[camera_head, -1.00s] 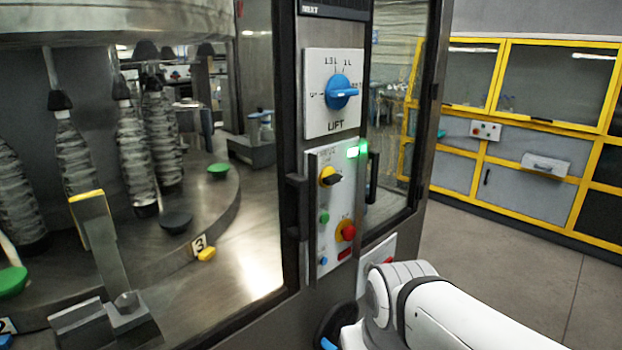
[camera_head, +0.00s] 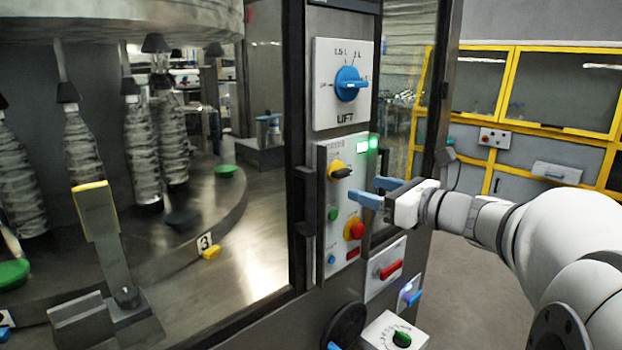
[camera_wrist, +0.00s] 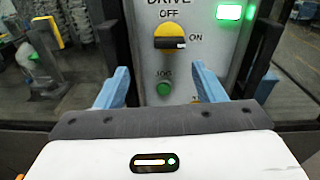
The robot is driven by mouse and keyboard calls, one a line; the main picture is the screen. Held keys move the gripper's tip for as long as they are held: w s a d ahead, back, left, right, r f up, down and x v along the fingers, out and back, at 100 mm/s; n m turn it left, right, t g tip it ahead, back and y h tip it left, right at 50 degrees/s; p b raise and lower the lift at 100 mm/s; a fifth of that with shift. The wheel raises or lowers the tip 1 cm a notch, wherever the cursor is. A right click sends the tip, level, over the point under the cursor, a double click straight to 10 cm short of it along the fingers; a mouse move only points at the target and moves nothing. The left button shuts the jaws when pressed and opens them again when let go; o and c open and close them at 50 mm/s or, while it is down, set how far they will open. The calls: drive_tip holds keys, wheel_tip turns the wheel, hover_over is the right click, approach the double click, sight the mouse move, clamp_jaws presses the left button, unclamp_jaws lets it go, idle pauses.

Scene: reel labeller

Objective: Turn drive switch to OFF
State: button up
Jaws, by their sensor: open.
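The drive switch (camera_head: 337,171) is a yellow round knob with a black handle on the light control panel (camera_head: 326,215). In the wrist view the drive switch (camera_wrist: 169,37) sits under the word OFF, and its black handle points right toward ON. My gripper (camera_head: 370,190) has blue fingers and is open and empty, to the right of the knob and slightly lower. In the wrist view my gripper (camera_wrist: 161,80) has its fingers apart, one on either side of the green jog button (camera_wrist: 164,88), with the switch above and between them. The fingers do not appear to touch the switch.
The blue LIFT knob (camera_head: 348,84) is above. A red button on a yellow base (camera_head: 354,229) is below, near a green button (camera_head: 333,214). A dark door handle (camera_head: 303,205) stands left of the panel. A green light (camera_head: 373,143) is lit at its upper right.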

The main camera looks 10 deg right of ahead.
sight(346, 173)
drive_tip(key=shift+m+t, duration=0.4)
drive_tip(key=x, duration=0.5)
drive_tip(key=d+r+p+x, duration=0.1)
drive_tip(key=x, duration=0.1)
drive_tip(key=shift+w+a, duration=0.2)
drive_tip(key=shift+w, duration=0.4)
drive_tip(key=c, duration=1)
drive_tip(key=shift+f, duration=0.1)
